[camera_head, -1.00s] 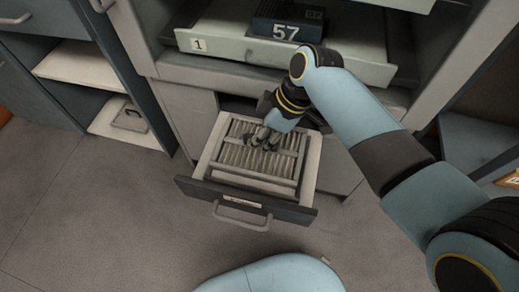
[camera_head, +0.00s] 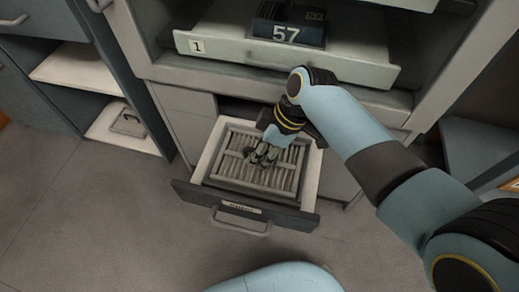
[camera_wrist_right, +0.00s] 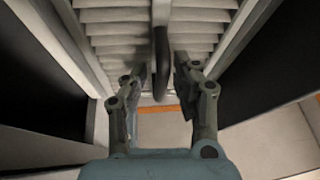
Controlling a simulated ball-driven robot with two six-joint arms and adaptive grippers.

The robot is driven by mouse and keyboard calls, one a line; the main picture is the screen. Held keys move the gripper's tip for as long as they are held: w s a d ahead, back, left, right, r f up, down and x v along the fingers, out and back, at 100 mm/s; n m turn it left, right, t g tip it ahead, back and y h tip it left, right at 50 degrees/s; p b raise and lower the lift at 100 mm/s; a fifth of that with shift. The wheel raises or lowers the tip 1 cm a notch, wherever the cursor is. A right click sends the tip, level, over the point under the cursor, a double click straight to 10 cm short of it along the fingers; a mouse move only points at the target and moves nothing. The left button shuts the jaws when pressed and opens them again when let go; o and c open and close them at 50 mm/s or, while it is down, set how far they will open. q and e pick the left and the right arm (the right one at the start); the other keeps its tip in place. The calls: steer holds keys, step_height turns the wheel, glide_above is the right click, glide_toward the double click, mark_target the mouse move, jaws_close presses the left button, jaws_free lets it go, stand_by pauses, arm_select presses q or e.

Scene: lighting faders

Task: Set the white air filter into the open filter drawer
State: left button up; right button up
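The white air filter (camera_head: 245,172), a framed pleated panel, lies inside the open filter drawer (camera_head: 310,175), within its walls. My right gripper (camera_head: 262,155) points down over the middle of the filter and covers part of it. In the right wrist view, the filter's pleats (camera_wrist_right: 110,30) fill the top. A dark strap-like handle (camera_wrist_right: 161,60) stands between the fingers of my right gripper (camera_wrist_right: 161,78). The fingers are apart, with a gap showing on each side of the handle. My left gripper is not in view.
The drawer front with its handle (camera_head: 240,222) faces the open floor (camera_head: 110,230). Above is a pulled-out shelf marked 1 (camera_head: 350,68) with a dark box marked 57 (camera_head: 288,33), close to my right arm. A shelf unit (camera_head: 85,68) stands at left.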

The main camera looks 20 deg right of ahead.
steer(key=shift+r, duration=0.15)
steer(key=p+v, duration=0.4)
steer(key=v, duration=0.8)
steer(key=shift+p, duration=0.3)
